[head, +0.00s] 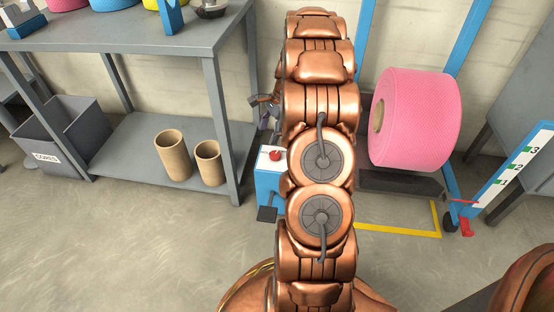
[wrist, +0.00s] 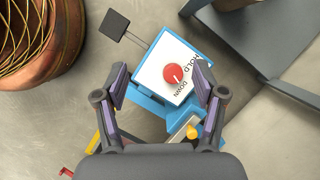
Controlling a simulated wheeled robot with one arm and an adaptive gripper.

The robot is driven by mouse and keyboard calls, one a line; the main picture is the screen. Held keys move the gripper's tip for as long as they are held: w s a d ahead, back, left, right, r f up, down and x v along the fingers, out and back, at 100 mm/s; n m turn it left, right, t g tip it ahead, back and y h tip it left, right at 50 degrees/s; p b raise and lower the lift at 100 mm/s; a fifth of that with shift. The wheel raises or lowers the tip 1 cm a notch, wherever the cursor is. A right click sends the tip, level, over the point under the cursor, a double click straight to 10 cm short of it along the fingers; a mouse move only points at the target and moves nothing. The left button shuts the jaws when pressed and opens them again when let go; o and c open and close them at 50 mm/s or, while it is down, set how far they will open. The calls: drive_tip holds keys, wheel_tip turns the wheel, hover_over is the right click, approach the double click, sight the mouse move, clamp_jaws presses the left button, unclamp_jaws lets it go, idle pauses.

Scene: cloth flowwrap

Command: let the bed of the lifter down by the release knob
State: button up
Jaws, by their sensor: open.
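The release knob (wrist: 173,76) is round and red, on a white plate marked HOLD and DOWN atop a blue box (wrist: 151,101). A small pale mark shows on the knob, but which word it points to is unclear. The knob also shows in the head view (head: 275,155), left of my arm. My gripper (wrist: 161,72) is open, its fingers on either side of the knob in the picture; no contact is visible. In the head view my gripper (head: 264,107) is partly hidden by my arm. The lifter's dark bed (head: 400,184) is low, under a pink roll (head: 421,118).
A black pedal (head: 267,214) juts from the blue box. A grey shelf table (head: 150,150) with two cardboard cores (head: 173,155) stands left, beside a grey CORES bin (head: 62,138). A numbered scale (head: 515,168) stands right. Yellow floor tape (head: 400,228) borders the lifter; the front floor is clear.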

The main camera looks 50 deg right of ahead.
sight(276, 153)
drive_tip(key=d+f+m+t+b, duration=0.1)
drive_tip(key=d+f+m+b, duration=0.15)
drive_tip(key=d+f, duration=0.45)
drive_tip(key=shift+m, duration=0.25)
drive_tip(key=shift+s+b+x, duration=0.2)
drive_tip(key=shift+b+x, duration=1.1)
drive_tip(key=shift+x, duration=2.5)
drive_tip(key=shift+d+f, duration=0.1)
drive_tip(key=shift+d, duration=0.1)
drive_tip(key=c, duration=1.1)
drive_tip(key=shift+c, duration=0.2)
